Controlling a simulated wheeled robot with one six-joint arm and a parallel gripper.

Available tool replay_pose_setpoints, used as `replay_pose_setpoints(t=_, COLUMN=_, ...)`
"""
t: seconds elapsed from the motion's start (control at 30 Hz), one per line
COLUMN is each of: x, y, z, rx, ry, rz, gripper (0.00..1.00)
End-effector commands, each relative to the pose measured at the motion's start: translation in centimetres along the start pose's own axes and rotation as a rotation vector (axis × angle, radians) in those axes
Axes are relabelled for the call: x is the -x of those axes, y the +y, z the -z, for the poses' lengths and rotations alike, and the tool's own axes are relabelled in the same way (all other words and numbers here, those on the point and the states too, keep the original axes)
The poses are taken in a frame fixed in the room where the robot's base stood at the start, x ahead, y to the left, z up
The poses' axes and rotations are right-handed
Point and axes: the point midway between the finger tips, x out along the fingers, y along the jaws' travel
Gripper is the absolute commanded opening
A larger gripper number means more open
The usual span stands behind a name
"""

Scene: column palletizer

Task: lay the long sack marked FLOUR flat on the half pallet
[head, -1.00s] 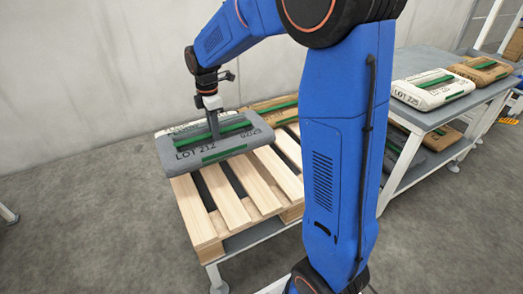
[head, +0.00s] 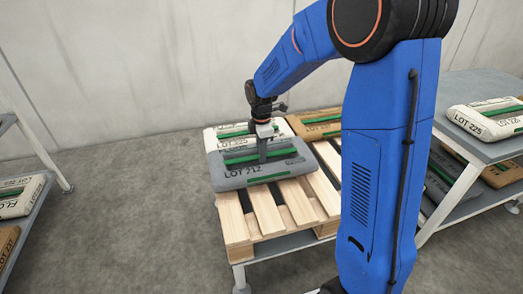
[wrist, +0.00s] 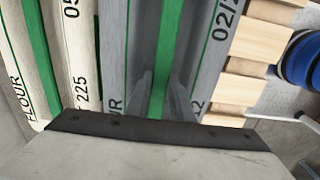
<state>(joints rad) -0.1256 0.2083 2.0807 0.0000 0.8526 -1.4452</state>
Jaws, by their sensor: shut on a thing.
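My gripper (head: 262,158) is shut on the green grip strip of a long grey sack marked LOT 212 (head: 238,183). In the wrist view the two fingers pinch the strip of the grey sack (wrist: 118,60), whose lettering is partly hidden; "UR" shows. The sack is level, on or just above the slats of the half pallet (head: 268,212); I cannot tell whether it touches. A white sack (head: 215,133) lies behind it on the pallet; in the wrist view this white sack (wrist: 82,50) reads FLOUR and 225. A brown sack (head: 325,131) is at the pallet's back right.
The near slats of the pallet are bare. A grey rack (head: 455,128) at the right holds a white LOT 225 sack (head: 490,122) above and darker sacks below. Another rack at the left edge holds a white sack (head: 20,200) and a brown sack (head: 6,243). A pale wall stands behind.

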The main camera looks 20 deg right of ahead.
Motion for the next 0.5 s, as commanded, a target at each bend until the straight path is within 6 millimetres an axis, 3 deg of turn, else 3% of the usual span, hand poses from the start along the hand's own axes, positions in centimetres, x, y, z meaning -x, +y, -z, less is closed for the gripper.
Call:
replay_pose_setpoints(t=0.23, x=-2.4, y=0.1, z=0.0, rx=0.000, ry=0.000, rz=-0.002, gripper=0.00)
replay_pose_setpoints(t=0.5, x=-2.7, y=0.1, z=0.0, rx=0.000, ry=0.000, rz=-0.003, gripper=0.00)
